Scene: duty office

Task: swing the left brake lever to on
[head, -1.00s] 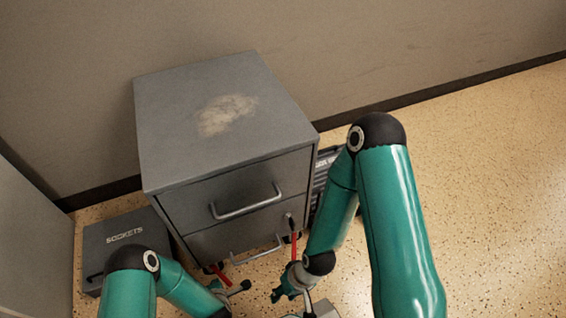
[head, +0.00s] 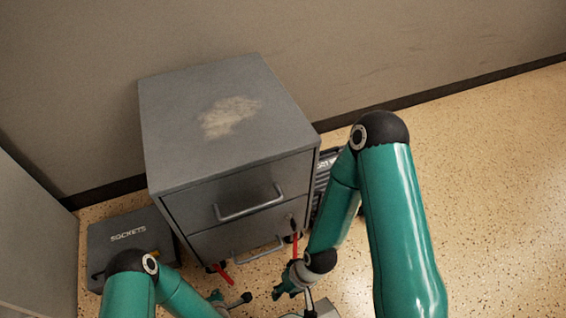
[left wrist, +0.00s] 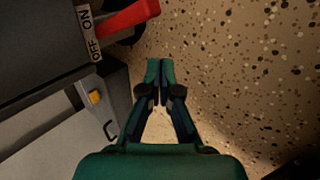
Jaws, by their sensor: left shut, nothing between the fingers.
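The left brake lever is the red lever (head: 224,276) low at the cabinet's front left corner. In the left wrist view the red lever (left wrist: 130,16) sticks out from the cabinet beside an ON/OFF label (left wrist: 91,34). It lies near the ON side, but its exact setting is unclear. My left gripper (left wrist: 160,66) is shut and empty, with its fingertips over the floor, apart from the lever. In the head view my left gripper (head: 216,297) is low, close below the lever. My right gripper (head: 281,289) is low in front of the cabinet; its fingers are too small to judge.
The grey two-drawer cabinet (head: 215,120) stands by the wall. A red strip (head: 295,245) shows below its lock on the right. A SOCKETS case (head: 125,228) stands at its left, and a dark case (head: 325,180) behind my right arm. Speckled floor at right is clear.

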